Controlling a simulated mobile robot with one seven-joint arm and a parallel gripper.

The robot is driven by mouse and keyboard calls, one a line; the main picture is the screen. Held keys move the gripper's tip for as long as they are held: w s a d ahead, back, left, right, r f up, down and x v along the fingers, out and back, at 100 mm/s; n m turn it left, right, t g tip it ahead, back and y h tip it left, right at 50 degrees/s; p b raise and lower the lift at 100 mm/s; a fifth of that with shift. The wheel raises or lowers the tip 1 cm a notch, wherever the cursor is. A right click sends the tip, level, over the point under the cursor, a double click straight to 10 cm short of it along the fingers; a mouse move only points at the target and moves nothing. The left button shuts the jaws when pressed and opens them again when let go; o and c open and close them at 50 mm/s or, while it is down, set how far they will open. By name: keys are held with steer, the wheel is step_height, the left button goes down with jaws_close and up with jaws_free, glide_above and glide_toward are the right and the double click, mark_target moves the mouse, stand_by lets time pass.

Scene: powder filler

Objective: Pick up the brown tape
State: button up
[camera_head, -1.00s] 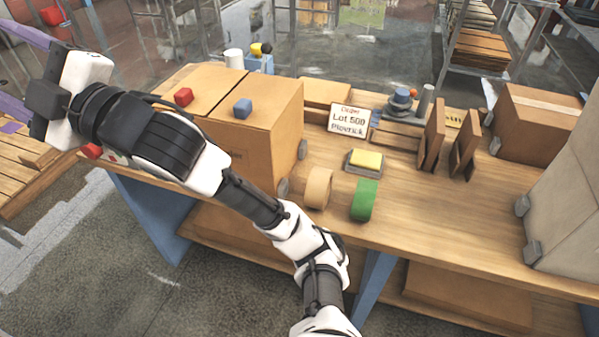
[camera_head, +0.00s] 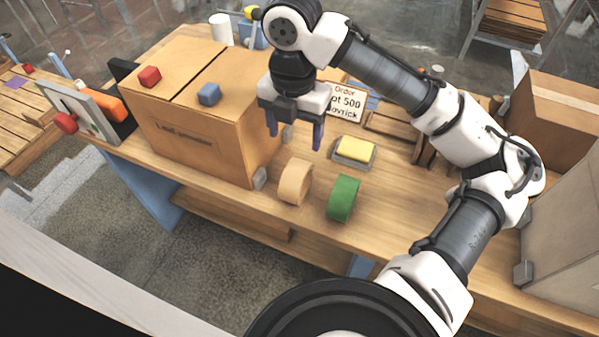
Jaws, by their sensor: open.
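The brown tape (camera_head: 296,182), a tan roll standing on its edge, sits on the wooden table close to its front edge, right of the large cardboard box. A green tape roll (camera_head: 343,198) stands just to its right. My gripper (camera_head: 295,143) hangs above and behind the brown tape, fingers pointing down. It is open, with a clear gap between its two dark fingers, and holds nothing. The fingertips are apart from the tape.
The cardboard box (camera_head: 215,135) bears a red cube (camera_head: 149,76) and a blue cube (camera_head: 209,94). A yellow sponge-like block (camera_head: 355,149) lies on a small tray behind the tapes. An order sign (camera_head: 345,103) stands behind. Another carton (camera_head: 556,115) is at right.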

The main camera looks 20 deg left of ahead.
glide_above(296, 168)
steer(key=f, duration=0.6)
steer(key=shift+s+f, duration=0.2)
steer(key=shift+w+f+p, duration=0.2)
steer(key=shift+f+p, duration=0.85)
steer(key=shift+f, duration=1.6)
steer(key=shift+c, duration=0.5)
steer(key=c, duration=1.1)
steer(key=shift+o, duration=0.2)
steer(key=shift+r, duration=0.15)
step_height(296, 168, up, 20)
steer(key=b, duration=0.2)
